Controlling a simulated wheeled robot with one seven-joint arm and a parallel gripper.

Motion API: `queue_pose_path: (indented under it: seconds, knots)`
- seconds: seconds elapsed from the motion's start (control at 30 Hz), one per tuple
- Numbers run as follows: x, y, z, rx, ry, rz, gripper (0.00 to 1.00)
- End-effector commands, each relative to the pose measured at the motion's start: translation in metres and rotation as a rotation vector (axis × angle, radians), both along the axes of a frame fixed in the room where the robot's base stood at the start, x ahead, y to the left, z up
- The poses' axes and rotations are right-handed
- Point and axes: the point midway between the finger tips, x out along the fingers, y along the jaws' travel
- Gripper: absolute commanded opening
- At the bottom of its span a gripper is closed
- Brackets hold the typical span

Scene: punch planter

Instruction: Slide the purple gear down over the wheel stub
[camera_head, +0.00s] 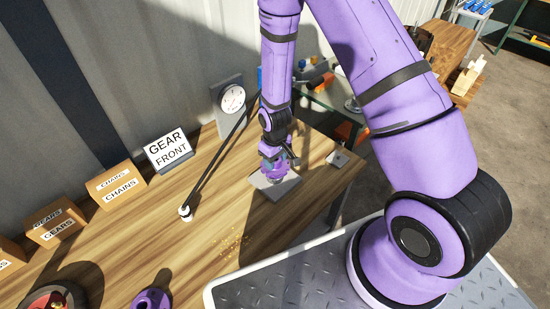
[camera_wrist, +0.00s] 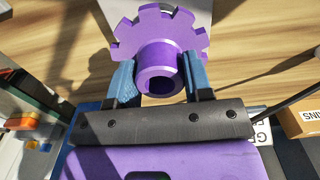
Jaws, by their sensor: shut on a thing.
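My gripper (camera_head: 277,158) is shut on a purple gear (camera_head: 274,171). The wrist view shows the toothed purple gear (camera_wrist: 160,28) with its round hollow hub between the two blue fingers of my gripper (camera_wrist: 159,72). In the head view the gear is at a grey plate (camera_head: 287,190) on the wooden bench, low over it or touching; I cannot tell which. I cannot make out a wheel stub under the gear; my gripper and the gear hide the middle of the plate.
A smaller plate (camera_head: 340,159) lies to the right on the bench (camera_head: 215,245). A dark rod runs from a white-based foot (camera_head: 186,214) to near a dial gauge (camera_head: 232,98). Labelled boxes (camera_head: 115,184) and a GEAR FRONT sign (camera_head: 168,148) stand behind. Another purple part (camera_head: 151,299) lies in front.

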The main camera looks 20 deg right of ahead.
Motion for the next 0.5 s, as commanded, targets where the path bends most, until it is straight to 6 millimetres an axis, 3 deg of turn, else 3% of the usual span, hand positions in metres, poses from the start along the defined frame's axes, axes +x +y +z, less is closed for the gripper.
queue_pose_path:
  seconds: [0.5]
  knots:
    - [0.0001, 0.0, -0.0097, 0.0, 0.0, 0.0, 0.18]
